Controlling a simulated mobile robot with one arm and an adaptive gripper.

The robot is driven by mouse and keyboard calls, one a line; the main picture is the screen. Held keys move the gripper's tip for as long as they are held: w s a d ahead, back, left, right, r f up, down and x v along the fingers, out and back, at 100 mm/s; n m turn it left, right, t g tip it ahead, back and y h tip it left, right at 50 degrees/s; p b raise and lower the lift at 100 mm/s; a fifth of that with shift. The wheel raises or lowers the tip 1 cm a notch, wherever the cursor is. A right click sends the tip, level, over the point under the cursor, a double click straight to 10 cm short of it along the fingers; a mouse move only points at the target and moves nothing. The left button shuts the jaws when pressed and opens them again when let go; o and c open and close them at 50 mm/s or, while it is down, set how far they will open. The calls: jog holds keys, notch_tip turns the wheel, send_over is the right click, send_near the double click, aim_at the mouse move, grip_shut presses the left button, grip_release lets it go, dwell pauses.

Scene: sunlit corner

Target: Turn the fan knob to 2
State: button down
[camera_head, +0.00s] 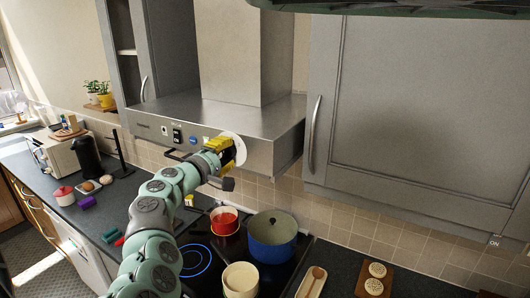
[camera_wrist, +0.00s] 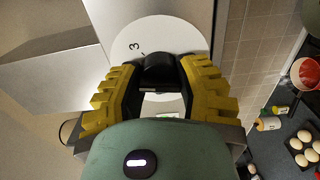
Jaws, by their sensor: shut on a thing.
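The fan knob (camera_wrist: 160,72) is black and sits on a round white dial plate on the front of the range hood. In the wrist view a "3" shows on the dial plate (camera_wrist: 130,62); other marks are hidden. My gripper (camera_wrist: 158,90) has yellow ridged fingers on both sides of the knob and is shut on it. In the head view my gripper (camera_head: 221,147) is at the hood's front panel, and the white dial plate (camera_head: 238,148) shows just right of it. The knob is hidden there by the fingers.
The steel range hood (camera_head: 205,115) has a blue button (camera_head: 193,140) and switches left of the dial. Below are a blue pot (camera_head: 272,238), a red pot (camera_head: 224,220) and a cream pot (camera_head: 240,279). A grey cabinet (camera_head: 420,100) is at the right.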

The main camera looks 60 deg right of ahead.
jog(key=shift+w, duration=0.1)
jog(key=c, duration=0.5)
grip_release()
jog(key=shift+c, duration=0.2)
jog(key=shift+a, duration=0.1)
jog(key=s+a, duration=0.1)
jog(key=a, duration=1.1)
jog(key=shift+d, duration=0.1)
